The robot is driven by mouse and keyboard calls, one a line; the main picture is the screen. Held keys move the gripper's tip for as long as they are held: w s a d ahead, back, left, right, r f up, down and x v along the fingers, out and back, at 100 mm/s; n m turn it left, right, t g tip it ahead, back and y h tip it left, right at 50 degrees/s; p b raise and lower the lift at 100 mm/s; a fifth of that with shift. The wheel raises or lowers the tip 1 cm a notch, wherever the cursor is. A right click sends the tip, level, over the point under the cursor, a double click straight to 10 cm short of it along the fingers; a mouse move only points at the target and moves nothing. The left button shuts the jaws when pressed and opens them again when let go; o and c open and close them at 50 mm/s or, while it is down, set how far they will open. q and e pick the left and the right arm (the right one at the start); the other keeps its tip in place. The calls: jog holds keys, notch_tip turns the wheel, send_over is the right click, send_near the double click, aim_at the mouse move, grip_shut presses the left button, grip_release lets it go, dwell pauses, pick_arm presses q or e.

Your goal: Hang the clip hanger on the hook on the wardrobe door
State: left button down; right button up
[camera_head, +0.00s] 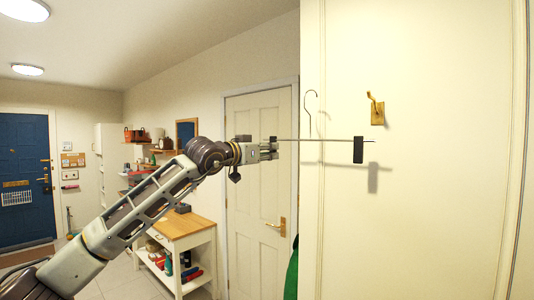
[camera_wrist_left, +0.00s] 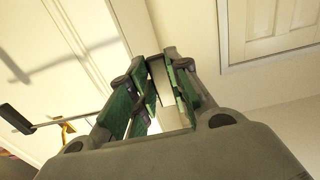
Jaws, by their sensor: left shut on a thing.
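The clip hanger (camera_head: 325,140) is a thin metal bar with a wire hook rising from its middle and a black clip near its right end. My left gripper (camera_head: 270,148) is shut on the hanger's left end and holds it level in front of the pale wardrobe door (camera_head: 430,210). The brass hook (camera_head: 376,109) is on the door, right of the hanger's wire hook and above the black clip. In the left wrist view, the hanger's black clip (camera_wrist_left: 15,118) and part of the brass hook (camera_wrist_left: 68,131) show beside my left gripper (camera_wrist_left: 158,75). My right gripper is out of view.
The wardrobe door's left edge stands just right of my left gripper. A white room door (camera_head: 258,170) is behind. A wooden-topped shelf unit (camera_head: 185,225) and a blue door (camera_head: 25,180) are further left. The door face around the brass hook is clear.

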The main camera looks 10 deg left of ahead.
pick_arm(q)
jog(key=s+d+f+b, duration=0.2)
jog(key=s+d+b, duration=0.5)
jog(key=d, duration=0.5)
jog(key=shift+s+d+f+b, duration=0.3)
jog(key=shift+s+d, duration=0.1)
jog(key=shift+s, duration=0.5)
jog(key=c, duration=1.3)
grip_release()
jog(key=shift+o, duration=0.2)
